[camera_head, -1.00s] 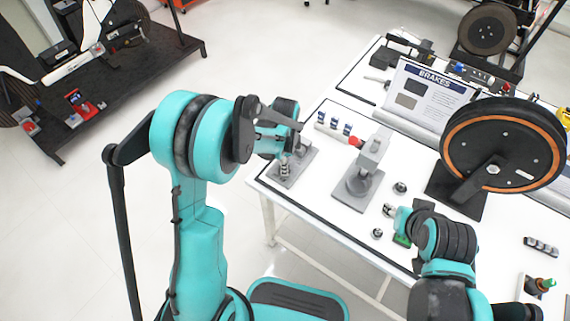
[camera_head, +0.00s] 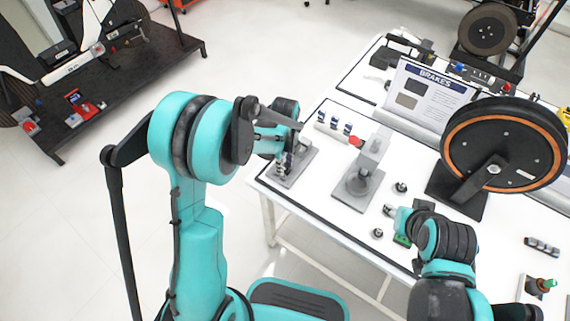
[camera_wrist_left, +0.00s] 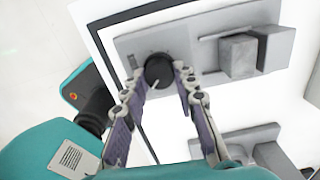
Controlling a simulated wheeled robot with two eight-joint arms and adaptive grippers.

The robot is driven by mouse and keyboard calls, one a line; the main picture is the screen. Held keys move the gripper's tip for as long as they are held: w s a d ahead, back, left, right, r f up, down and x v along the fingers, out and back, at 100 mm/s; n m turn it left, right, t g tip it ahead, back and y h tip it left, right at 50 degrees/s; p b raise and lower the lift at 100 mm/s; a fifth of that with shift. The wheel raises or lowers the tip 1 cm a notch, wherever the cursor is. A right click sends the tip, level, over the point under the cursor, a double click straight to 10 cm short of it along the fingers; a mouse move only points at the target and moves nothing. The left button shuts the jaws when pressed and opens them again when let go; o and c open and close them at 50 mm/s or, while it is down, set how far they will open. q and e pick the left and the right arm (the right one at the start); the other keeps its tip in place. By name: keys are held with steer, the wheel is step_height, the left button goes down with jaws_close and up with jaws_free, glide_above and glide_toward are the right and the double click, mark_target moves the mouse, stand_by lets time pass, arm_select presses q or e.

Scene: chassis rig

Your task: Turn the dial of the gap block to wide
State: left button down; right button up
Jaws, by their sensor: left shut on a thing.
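The gap block is a grey plate (camera_wrist_left: 206,57) in the left wrist view, with a round black dial (camera_wrist_left: 158,70) on it and a raised grey block (camera_wrist_left: 239,56) to the right. A small light mark shows on the dial's near side. My left gripper (camera_wrist_left: 160,76) is shut on the dial, one finger on each side. In the head view the gap block (camera_head: 304,161) lies at the table's near left corner, with my left gripper (camera_head: 284,162) over it, partly hiding it. My right gripper (camera_head: 391,210) is over the table's front; its jaws are too small to read.
A brake wheel (camera_head: 502,145), a sign (camera_head: 430,95) and small round parts (camera_head: 401,187) are farther right.

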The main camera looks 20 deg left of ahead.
mark_target(285, 166)
stand_by(0.3)
arm_select(q)
steer(key=c, duration=1.2)
jaws_free()
step_height(285, 166, up, 12)
steer(key=s+a+r+n+t, duration=0.1)
steer(key=s+n+t, duration=0.1)
steer(key=s+n, duration=0.3)
steer(key=s+a+r+n+t, duration=0.1)
steer(key=s+r+n+t, duration=0.1)
steer(key=s+n, duration=0.4)
steer(key=s+a+r+n+t, duration=0.1)
steer(key=s+r+n+t, duration=0.1)
steer(key=s+n, duration=0.4)
steer(key=shift+n+t, duration=0.6)
steer(key=shift+n, duration=2.1)
